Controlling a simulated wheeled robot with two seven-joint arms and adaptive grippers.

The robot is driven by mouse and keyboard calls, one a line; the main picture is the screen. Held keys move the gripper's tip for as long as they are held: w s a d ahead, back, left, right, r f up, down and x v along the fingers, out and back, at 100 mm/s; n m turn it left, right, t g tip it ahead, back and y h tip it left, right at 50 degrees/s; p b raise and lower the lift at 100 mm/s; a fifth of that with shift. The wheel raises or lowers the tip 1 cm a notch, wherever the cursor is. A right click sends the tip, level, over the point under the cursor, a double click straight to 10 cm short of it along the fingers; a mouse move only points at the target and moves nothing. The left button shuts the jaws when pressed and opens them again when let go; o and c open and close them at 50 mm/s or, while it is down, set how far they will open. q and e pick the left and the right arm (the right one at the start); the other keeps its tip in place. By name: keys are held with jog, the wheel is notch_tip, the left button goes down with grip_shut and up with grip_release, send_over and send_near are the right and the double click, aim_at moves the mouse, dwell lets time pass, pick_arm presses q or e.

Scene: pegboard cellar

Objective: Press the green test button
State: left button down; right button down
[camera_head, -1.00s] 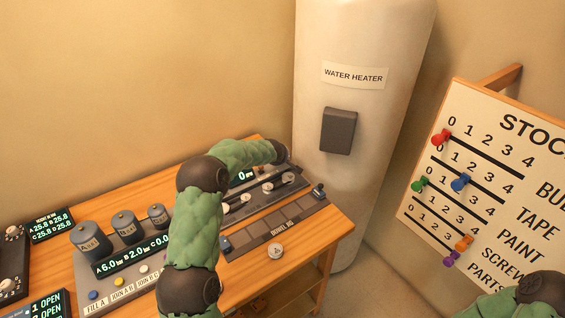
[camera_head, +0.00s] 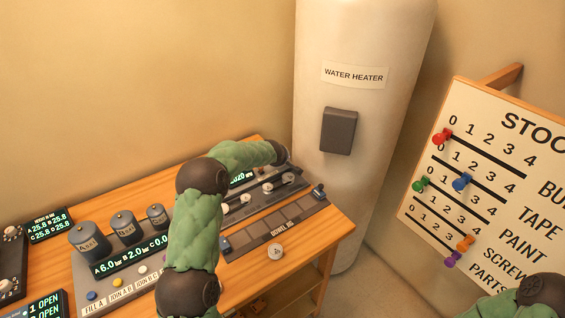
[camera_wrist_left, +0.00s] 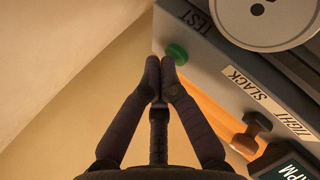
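The green test button (camera_wrist_left: 177,53) shows in the left wrist view, on the edge of a grey panel beside the label TEST (camera_wrist_left: 197,17). My left gripper (camera_wrist_left: 160,62) has its two dark fingertips closed together with nothing between them. The tips are right at the lower left side of the button and overlap it slightly in view; I cannot tell whether they touch it. In the head view my left arm reaches over the bench to the far-end console (camera_head: 262,198), and its wrist hides the button and the fingers. My right gripper is out of view.
A round pale dial (camera_wrist_left: 265,15), a SLACK–TIGHT scale (camera_wrist_left: 270,100) and an RPM display (camera_wrist_left: 285,168) lie on the panel. The wooden bench (camera_head: 322,240) also carries a console with several grey canisters (camera_head: 90,237). A water heater (camera_head: 350,60) stands behind; a stock board (camera_head: 480,170) is right.

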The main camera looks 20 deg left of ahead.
pick_arm(q)
jog(key=shift+r, duration=0.8)
jog(key=shift+r+p, duration=1.2)
jog(key=shift+r, duration=1.3)
